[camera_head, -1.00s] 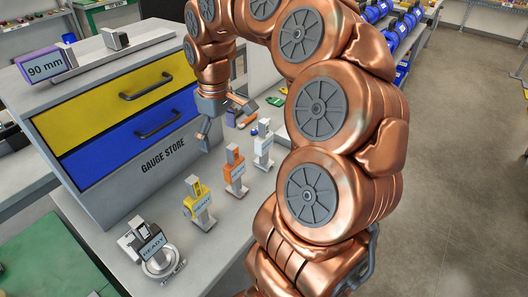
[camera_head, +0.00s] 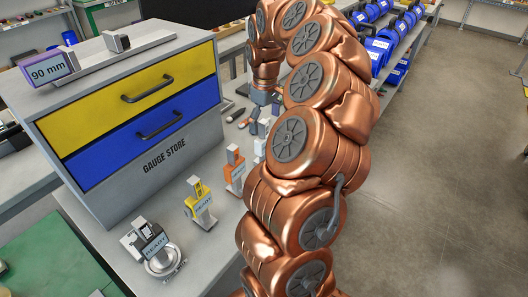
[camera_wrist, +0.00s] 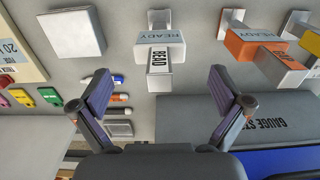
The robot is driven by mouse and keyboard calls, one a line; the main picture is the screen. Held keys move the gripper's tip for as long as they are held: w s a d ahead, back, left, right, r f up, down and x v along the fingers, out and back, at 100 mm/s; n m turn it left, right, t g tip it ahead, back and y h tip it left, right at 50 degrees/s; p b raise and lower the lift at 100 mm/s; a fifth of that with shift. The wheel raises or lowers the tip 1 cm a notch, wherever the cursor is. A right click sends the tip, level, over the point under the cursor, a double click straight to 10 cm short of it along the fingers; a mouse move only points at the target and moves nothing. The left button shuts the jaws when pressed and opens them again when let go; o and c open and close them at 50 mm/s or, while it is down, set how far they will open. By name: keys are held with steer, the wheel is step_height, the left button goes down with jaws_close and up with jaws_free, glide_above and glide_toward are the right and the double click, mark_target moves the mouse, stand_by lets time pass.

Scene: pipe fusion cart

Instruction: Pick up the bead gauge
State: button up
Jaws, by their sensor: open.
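The bead gauge (camera_wrist: 164,52) is a white block on a stand, with BEAD on its face and a READY plate behind it. In the wrist view it is upper middle, ahead of and between the fingers, apart from both. My gripper (camera_wrist: 160,90) is open and empty, its two fingers spread wide. In the head view the white gauge (camera_head: 261,146) is partly hidden by my arm, at the far end of the row. My gripper (camera_head: 262,112) is low over the bench behind it, also partly hidden.
An orange gauge (camera_head: 235,173), a yellow gauge (camera_head: 199,206) and a silver ringed gauge (camera_head: 152,248) stand along the bench. The gauge store cabinet (camera_head: 150,155) rises on the left. Small coloured items (camera_wrist: 48,95) and a white square block (camera_wrist: 71,32) are left in the wrist view.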

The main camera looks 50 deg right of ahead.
mark_target(264, 134)
steer(key=shift+w+f+p, duration=0.2)
steer(key=shift+f+p, duration=1.05)
steer(key=shift+f, duration=1.35)
steer(key=shift+c, duration=0.4)
steer(key=c, duration=1.8)
